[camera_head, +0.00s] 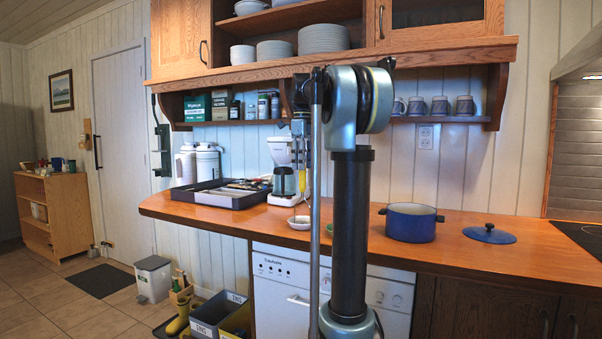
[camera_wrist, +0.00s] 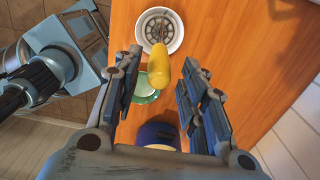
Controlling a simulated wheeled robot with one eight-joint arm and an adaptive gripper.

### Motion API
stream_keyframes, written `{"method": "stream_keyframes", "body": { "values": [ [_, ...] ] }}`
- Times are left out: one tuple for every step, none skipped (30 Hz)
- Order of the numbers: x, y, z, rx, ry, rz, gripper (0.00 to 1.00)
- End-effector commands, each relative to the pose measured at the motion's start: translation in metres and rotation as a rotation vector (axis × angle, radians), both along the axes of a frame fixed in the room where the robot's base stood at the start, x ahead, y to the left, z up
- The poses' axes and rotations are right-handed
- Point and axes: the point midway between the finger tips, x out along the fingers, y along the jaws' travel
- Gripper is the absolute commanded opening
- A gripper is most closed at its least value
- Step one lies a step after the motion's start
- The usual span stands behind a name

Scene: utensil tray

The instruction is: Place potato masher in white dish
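The potato masher has a yellow handle (camera_wrist: 160,72) that shows between my fingers in the wrist view, with clear gaps on both sides. Its dark head (camera_wrist: 157,29) appears over or inside the white dish (camera_wrist: 174,44); I cannot tell whether it touches the dish. My gripper (camera_wrist: 158,80) is open above it. In the head view, the white dish (camera_head: 299,225) sits near the counter's front edge, partly hidden by my arm. A bit of yellow handle (camera_head: 301,183) shows above it, below my gripper (camera_head: 300,127).
A green dish (camera_wrist: 147,90) lies beside the white one. A blue pot (camera_head: 410,224) and its lid (camera_head: 489,235) stand to the right. A dark utensil tray (camera_head: 190,198) and a coffee maker (camera_head: 283,160) are at left and behind.

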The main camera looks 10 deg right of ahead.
Motion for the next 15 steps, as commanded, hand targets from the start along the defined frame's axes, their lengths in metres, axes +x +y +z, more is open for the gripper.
{"method": "stream_keyframes", "body": {
  "values": [
    [0.001, 0.0, 0.01, 0.0, 0.0, 0.0, 0.38],
    [0.001, 0.0, 0.016, 0.0, 0.0, 0.0, 0.38],
    [0.001, 0.0, 0.023, 0.0, 0.0, -0.001, 0.38],
    [0.001, -0.001, 0.028, 0.0, 0.0, -0.001, 0.38],
    [0.001, -0.001, 0.034, 0.0, 0.0, -0.001, 0.38],
    [0.001, -0.001, 0.041, 0.0, 0.0, -0.001, 0.38],
    [0.0, -0.001, 0.046, 0.0, 0.0, -0.001, 0.38],
    [0.0, -0.001, 0.051, 0.0, 0.0, -0.001, 0.38],
    [0.001, -0.001, 0.058, 0.0, 0.0, -0.001, 0.38],
    [0.001, -0.001, 0.062, 0.0, 0.0, -0.001, 0.38],
    [0.001, -0.001, 0.066, 0.0, 0.0, -0.001, 0.38],
    [0.001, -0.001, 0.071, 0.0, 0.0, -0.001, 0.38],
    [0.001, -0.001, 0.075, 0.0, 0.0, -0.001, 0.38],
    [0.001, -0.001, 0.078, 0.0, 0.0, -0.001, 0.38],
    [0.001, -0.001, 0.082, 0.0, 0.0, -0.001, 0.38]
  ]
}}
